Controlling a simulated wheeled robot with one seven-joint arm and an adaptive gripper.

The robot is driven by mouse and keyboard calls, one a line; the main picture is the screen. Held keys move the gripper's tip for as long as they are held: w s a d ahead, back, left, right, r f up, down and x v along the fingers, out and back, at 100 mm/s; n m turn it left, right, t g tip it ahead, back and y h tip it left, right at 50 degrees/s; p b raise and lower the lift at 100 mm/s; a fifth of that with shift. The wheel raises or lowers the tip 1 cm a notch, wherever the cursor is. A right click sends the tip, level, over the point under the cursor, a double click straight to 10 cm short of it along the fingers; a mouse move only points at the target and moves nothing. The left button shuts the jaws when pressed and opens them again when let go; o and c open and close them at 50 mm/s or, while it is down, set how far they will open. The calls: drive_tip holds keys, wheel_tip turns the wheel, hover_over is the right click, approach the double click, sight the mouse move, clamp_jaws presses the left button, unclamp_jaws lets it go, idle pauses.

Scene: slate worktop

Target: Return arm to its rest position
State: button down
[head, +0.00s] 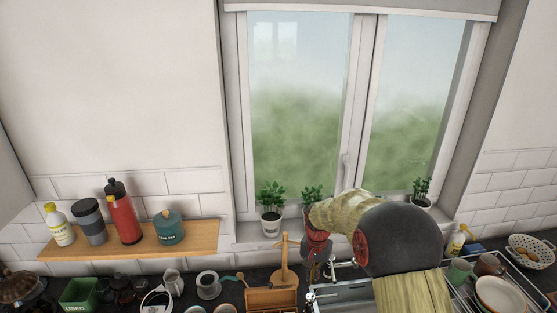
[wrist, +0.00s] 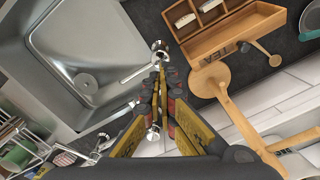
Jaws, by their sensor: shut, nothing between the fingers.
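My arm (head: 405,240) reaches in from the right in the head view, in front of the window and above the sink. My gripper (wrist: 160,70) shows in the wrist view with its yellow-and-black fingers closed together and nothing between them. In that view the fingertips overlap the chrome tap (wrist: 140,66), between the steel sink (wrist: 88,65) and a wooden tea box (wrist: 215,28). I cannot tell whether the fingers touch the tap. In the head view the gripper's tip is small and partly lost against the clutter by the tap.
A wooden stand (head: 285,262) rises beside the tea box, close to the gripper. Potted plants (head: 270,222) line the sill. A shelf (head: 200,240) with bottles and a teal canister (head: 168,228) is at left. A dish rack (head: 520,283) stands right. The upper wall is clear.

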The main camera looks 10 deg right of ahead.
drive_tip(key=s+r+n+t+b, duration=0.3)
drive_tip(key=s+r+b, duration=0.5)
drive_tip(key=s+r, duration=0.45)
drive_tip(key=s+f+n+t+b, duration=0.1)
drive_tip(key=s+b, duration=0.3)
drive_tip(key=s, duration=0.6)
drive_tip(key=s+f+n+t+b, duration=0.1)
drive_tip(key=s+b, duration=0.3)
drive_tip(key=s, duration=0.6)
drive_tip(key=shift+s+f+n+t, duration=0.3)
drive_tip(key=shift+s+f+n, duration=0.1)
drive_tip(key=shift+f, duration=0.4)
